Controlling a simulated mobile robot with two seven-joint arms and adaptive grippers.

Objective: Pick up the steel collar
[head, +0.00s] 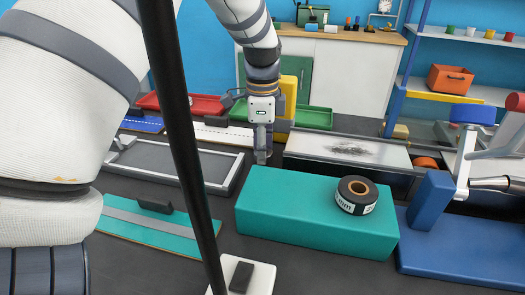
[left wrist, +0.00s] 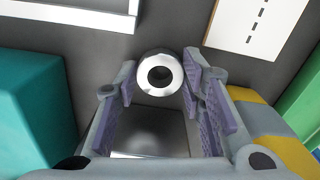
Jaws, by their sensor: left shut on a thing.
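The steel collar (left wrist: 146,65) is a shiny ring with a dark hole, seen end-on between the fingertips in the left wrist view. My left gripper (head: 262,150) points down behind the teal block in the head view. Its fingers (left wrist: 160,78) are shut on the collar, one on each side, close to the dark bench top. In the head view the collar is small and mostly hidden by the fingers. My right gripper is not in view.
A teal block (head: 290,225) carrying a black tape roll (head: 357,196) stands in front of the gripper. A grey framed tray (head: 215,187) lies left, a pale panel with a dark smudge (head: 310,143) right. A yellow block (head: 300,68) stands close behind.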

